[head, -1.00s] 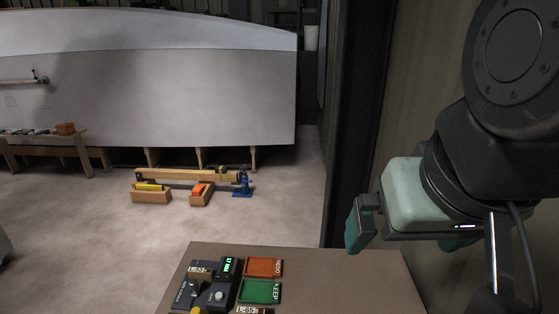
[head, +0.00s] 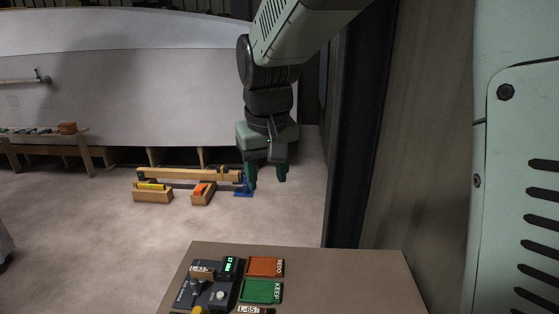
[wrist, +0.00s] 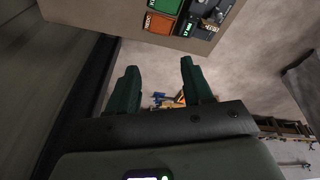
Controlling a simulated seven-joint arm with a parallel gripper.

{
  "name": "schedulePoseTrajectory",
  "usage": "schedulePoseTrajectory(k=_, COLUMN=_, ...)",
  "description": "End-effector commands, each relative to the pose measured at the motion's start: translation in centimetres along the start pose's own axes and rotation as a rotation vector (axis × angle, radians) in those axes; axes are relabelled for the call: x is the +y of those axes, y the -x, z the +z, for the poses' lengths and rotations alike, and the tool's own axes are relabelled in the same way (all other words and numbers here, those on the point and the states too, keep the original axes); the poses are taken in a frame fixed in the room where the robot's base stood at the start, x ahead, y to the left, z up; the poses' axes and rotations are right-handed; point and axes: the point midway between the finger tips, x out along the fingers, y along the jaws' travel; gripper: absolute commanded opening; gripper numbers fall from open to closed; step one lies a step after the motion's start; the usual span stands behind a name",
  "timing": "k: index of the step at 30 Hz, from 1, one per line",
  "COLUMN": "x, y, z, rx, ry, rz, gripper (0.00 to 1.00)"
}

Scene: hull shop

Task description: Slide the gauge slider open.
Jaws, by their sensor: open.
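The dark gauge (head: 210,289) sits at the near left of the brown table, with a lit green readout (head: 230,265) at its back right corner and a round grey knob on top. I cannot tell clearly which part is its slider. A tag marked L-63 (head: 201,272) is at its back left. In the wrist view the gauge (wrist: 205,21) is at the top, partly cut off. My gripper (head: 267,177) points down in the air, beyond the table's back edge and apart from the gauge. Its green fingers (wrist: 158,64) are open, with nothing between them.
An orange REDO tray (head: 265,266) and a green KEEP tray (head: 261,291) lie right of the gauge. A tag marked L-65 (head: 250,309) is at the near edge. The table's right side (head: 340,285) is bare. A dark post (head: 355,150) stands behind it.

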Motion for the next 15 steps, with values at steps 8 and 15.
schedulePoseTrajectory(k=8, x=-10.0, y=-13.4, z=-6.2, rx=-0.125, ry=0.192, rz=-0.054, gripper=0.5)
schedulePoseTrajectory(k=15, x=-17.1, y=-23.0, z=-6.5, rx=-0.197, ry=0.298, rz=-0.082, gripper=0.5)
